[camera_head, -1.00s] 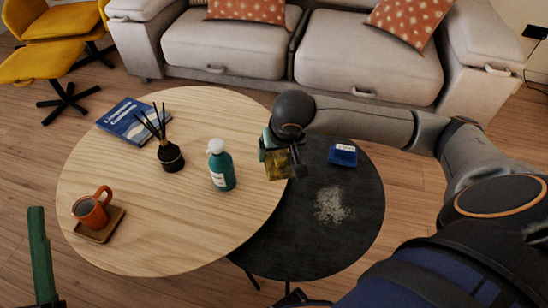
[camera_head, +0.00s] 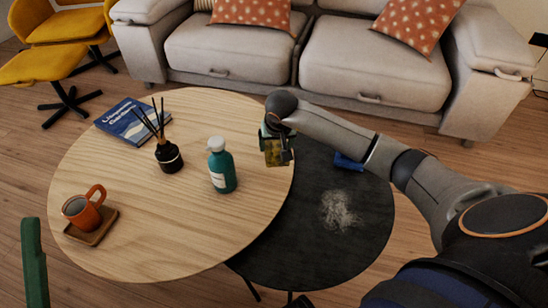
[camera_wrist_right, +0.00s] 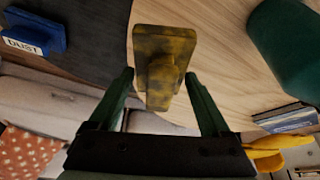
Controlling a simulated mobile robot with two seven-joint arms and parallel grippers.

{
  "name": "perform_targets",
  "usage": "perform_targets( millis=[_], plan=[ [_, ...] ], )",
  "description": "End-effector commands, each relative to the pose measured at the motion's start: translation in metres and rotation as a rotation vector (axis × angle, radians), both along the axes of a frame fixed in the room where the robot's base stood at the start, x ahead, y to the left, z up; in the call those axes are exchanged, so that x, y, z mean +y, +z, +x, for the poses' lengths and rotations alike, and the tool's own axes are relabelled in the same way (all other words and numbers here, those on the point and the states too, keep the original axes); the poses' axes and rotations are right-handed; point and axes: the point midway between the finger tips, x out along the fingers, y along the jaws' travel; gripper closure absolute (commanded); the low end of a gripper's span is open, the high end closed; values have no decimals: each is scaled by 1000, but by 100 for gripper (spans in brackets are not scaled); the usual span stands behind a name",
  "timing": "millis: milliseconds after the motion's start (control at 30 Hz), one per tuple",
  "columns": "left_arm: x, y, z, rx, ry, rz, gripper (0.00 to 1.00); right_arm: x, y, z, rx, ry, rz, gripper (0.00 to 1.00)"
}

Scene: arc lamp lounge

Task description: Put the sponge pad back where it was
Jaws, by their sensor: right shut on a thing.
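The sponge pad (camera_wrist_right: 165,45) is a mottled yellow-brown block with a raised grip. In the wrist view it sits between the green fingers of my right gripper (camera_wrist_right: 160,77). In the head view my right gripper (camera_head: 277,145) is shut on the pad (camera_head: 277,155) and holds it at the right edge of the round wooden table (camera_head: 140,250), by the dark table. I cannot tell whether the pad touches a surface. At the lower left a green finger of my left gripper (camera_head: 34,262) shows; its opening does not.
A teal bottle (camera_head: 222,168) stands left of the pad. A reed diffuser (camera_head: 169,157), a book (camera_head: 132,121) and an orange mug (camera_head: 83,212) are farther left. On the dark table (camera_head: 290,262) are pale dust (camera_head: 338,210) and a blue item labelled DUST (camera_head: 348,161), partly behind my arm.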

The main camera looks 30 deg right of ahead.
Motion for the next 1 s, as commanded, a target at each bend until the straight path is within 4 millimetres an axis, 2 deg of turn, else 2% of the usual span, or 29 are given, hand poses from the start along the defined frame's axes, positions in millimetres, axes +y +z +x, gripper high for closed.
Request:
perform_targets(
  millis=[33, 367, 533, 933, 967, 1000],
  plan=[
    [0, -7, 0, 2, -2, -1, 50, -1, -10, 5, 0, -2, 3, 70],
    [-2, -18, 0, 2, 1, 13, 50, -5, -27, 20, 0, -1, 2, 70],
    [-4, -36, 1, 4, 6, 26, 50, -4, -55, 19, 0, 0, 4, 70],
    [-5, -38, 2, 11, 10, 25, 50, -6, -58, 20, -2, 1, 0, 70],
    [-5, -38, 2, 11, 10, 25, 50, -6, -58, 20, -1, 0, 0, 17],
    [-5, -37, 2, 11, 11, 25, 50, -5, -57, 20, -1, 0, 0, 13]
  ],
)
